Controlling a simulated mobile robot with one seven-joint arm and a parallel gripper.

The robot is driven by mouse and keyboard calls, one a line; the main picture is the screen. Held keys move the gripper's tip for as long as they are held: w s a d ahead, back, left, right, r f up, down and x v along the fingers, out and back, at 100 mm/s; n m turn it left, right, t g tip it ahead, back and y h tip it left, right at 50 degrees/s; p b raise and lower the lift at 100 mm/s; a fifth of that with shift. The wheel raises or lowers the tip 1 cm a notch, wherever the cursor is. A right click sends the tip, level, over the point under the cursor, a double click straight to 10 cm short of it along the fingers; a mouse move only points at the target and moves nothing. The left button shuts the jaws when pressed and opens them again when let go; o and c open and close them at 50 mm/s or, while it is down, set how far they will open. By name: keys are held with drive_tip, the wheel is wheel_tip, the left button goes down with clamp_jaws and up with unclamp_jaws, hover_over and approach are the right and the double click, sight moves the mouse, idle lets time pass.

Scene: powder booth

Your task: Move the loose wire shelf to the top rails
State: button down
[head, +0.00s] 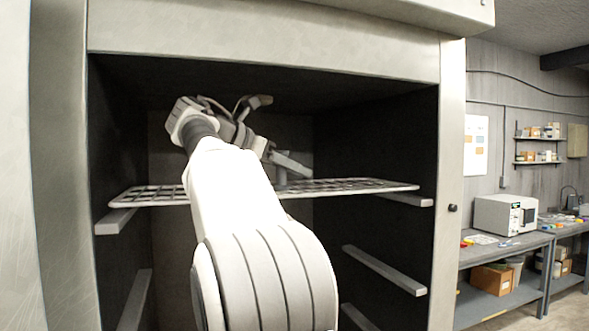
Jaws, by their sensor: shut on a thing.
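The wire shelf (345,187) is a flat pale grid lying level across the dark chamber of the booth. It spans from the left wall to the right wall at the height of the top rails. Its left end is just above the top left rail (116,220), and its right end is just above the top right rail (406,200). I cannot tell whether it rests on them. My gripper (287,174) is above the shelf, near its middle, and is shut on it. My arm hides part of the shelf's front, and the exact grip is hard to see.
Lower rails show on the left (135,300) and right (385,270) walls, with free space under the shelf. The booth's right door post (452,170) and top beam (260,35) frame the opening. A workbench (500,250) with a white device (504,215) stands outside at right.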

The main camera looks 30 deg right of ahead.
drive_tip(key=shift+f+b, duration=0.55)
drive_tip(key=shift+f, duration=0.3)
drive_tip(key=c, duration=0.7)
unclamp_jaws()
drive_tip(key=shift+o, duration=0.4)
drive_tip(key=shift+a, duration=0.1)
